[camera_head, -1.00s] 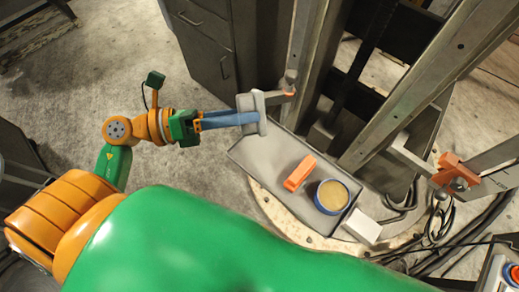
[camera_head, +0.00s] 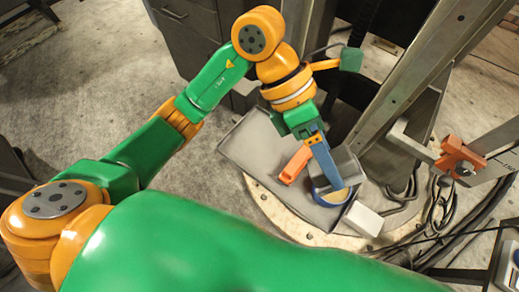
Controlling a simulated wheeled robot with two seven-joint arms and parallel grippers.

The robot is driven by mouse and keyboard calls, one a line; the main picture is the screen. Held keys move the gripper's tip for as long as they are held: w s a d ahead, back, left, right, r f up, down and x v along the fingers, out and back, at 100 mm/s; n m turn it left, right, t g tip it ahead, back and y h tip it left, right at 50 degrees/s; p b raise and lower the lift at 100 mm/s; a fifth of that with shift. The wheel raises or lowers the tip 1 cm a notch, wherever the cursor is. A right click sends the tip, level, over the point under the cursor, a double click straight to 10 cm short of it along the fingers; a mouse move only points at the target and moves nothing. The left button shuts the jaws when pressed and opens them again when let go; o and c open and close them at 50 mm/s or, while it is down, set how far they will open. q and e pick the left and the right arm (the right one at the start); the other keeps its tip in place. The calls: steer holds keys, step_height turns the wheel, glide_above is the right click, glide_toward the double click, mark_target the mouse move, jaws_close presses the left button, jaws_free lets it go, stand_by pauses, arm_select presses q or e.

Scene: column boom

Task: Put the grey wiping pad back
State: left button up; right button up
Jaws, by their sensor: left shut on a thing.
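My left gripper (camera_head: 332,178) reaches down over the right part of a grey tray (camera_head: 243,150). Its blue fingers are shut on the grey wiping pad (camera_head: 348,166), which shows as a grey block at the fingertips. The pad and fingers cover part of a round tin with a blue rim and tan contents (camera_head: 333,197). I cannot tell whether the pad touches the tin or hangs above it. My right gripper is not in view.
A white block (camera_head: 362,219) sits beside the tray's right end. A metal column (camera_head: 415,85) rises close behind. The tray's left part is bare. Cables lie at the right.

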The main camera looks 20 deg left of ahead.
arm_select(q)
steer(key=f+m+y, duration=0.1)
steer(key=s+d+f+m+y+b, duration=0.1)
steer(key=f, duration=0.1)
steer(key=d+f+m+y+b, duration=0.1)
steer(key=y, duration=0.1)
steer(key=shift+s+f, duration=0.3)
steer(key=w+a+f+t+y+b, duration=0.1)
steer(key=w+a+f+y, duration=0.1)
steer(key=a+f, duration=0.1)
steer(key=w+a+f+m+t+y+b, duration=0.1)
steer(key=w+a+f+t+y, duration=0.1)
steer(key=w+a+f, duration=0.1)
steer(key=shift+w+b, duration=0.3)
steer(key=w+a+f, duration=0.2)
steer(key=a+f, duration=0.1)
steer(key=w+a+f+p, duration=0.1)
steer(key=w+a+f, duration=0.2)
steer(key=a, duration=0.1)
steer(key=w+a+f, duration=0.2)
steer(key=a+f, duration=0.1)
steer(key=a, duration=0.1)
steer(key=shift+w+f, duration=0.1)
steer(key=shift+w, duration=0.05)
step_height(320, 180, down, 3)
steer(key=shift+w+a+r+p, duration=0.1)
steer(key=shift+a+p, duration=0.05)
steer(key=shift+p, duration=0.5)
steer(key=shift+f, duration=0.4)
steer(key=o, duration=1.2)
